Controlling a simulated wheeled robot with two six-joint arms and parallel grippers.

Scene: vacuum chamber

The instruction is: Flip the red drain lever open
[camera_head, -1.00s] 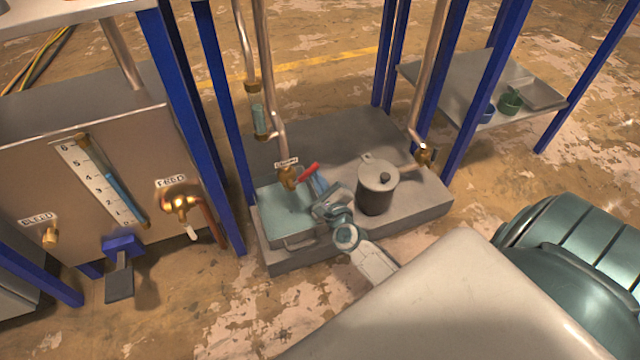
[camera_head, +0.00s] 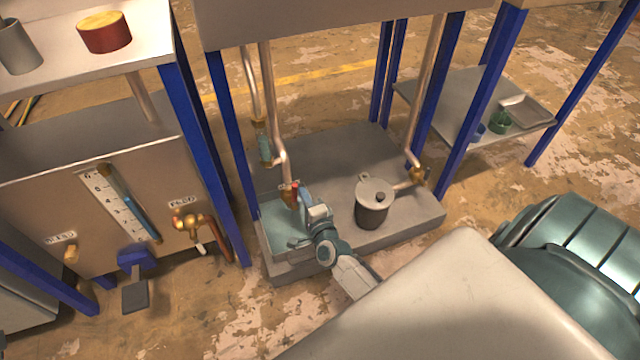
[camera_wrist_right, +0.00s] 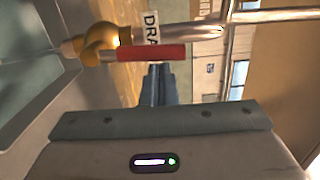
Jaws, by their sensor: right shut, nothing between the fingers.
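The red drain lever (camera_head: 295,187) sits on a brass valve (camera_head: 288,198) at the lower end of a metal pipe, above a water-filled basin (camera_head: 281,241). In the right wrist view the red lever (camera_wrist_right: 152,52) extends right from the brass valve (camera_wrist_right: 100,42), roughly along the silver pipe, with a partly hidden label "DRA" (camera_wrist_right: 151,22) behind it. My right gripper (camera_head: 304,197) is shut and empty, right beside the lever; its fingers (camera_wrist_right: 158,87) point at it in the wrist view. I cannot tell whether they touch. My left gripper is not in view.
A lidded grey pot (camera_head: 373,208) stands on the platform right of my right arm. A blue post (camera_head: 228,140) rises left of the basin. A panel with a gauge (camera_head: 120,202) and a feed tap (camera_head: 187,222) is further left. The platform behind the pot is clear.

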